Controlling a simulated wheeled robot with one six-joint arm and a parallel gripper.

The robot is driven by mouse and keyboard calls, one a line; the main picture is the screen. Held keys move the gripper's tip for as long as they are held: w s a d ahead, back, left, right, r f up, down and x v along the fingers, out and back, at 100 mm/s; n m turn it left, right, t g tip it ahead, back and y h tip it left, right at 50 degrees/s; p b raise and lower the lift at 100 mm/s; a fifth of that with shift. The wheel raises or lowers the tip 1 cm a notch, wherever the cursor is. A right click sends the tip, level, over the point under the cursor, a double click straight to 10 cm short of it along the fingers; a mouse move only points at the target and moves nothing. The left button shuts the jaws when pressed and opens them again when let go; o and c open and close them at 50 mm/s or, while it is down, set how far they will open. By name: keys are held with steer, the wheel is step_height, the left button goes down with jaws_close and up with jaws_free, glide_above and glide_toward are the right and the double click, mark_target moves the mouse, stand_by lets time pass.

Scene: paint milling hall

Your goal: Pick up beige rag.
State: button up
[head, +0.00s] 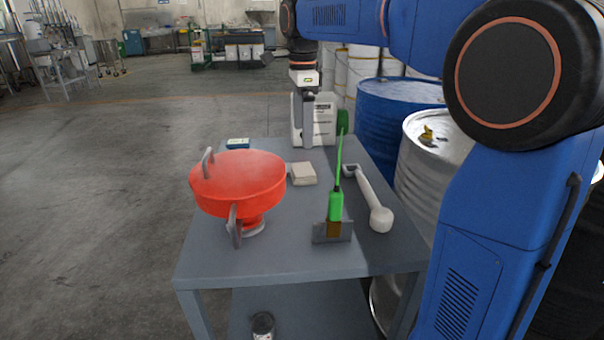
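The beige rag (303,174) lies folded as a small flat block on the grey table (290,255), just right of the red lidded pot. My gripper (307,112) points down over the far part of the table, in front of a white container. It is farther back than the rag and apart from it. Its fingers are small and seen nearly edge-on, so their opening does not show. Nothing covers the rag.
The red pot (238,180) stands left of the rag. A green-handled tool (336,205) stands upright in a holder, beside a white ladle-like tool (370,200). The white container (322,125) is at the back. Blue (390,115) and silver (425,165) drums stand right of the table.

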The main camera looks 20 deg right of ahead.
glide_above(303, 169)
steer(key=f, duration=0.5)
steer(key=shift+w+f, duration=0.25)
steer(key=shift+f, duration=0.15)
steer(key=shift+s+a+f, duration=0.1)
steer(key=shift+s+f, duration=0.05)
steer(key=shift+f, duration=1.25)
steer(key=shift+s+f, duration=0.15)
steer(key=shift+f, duration=1.2)
steer(key=shift+c, duration=0.7)
steer(key=c, duration=1)
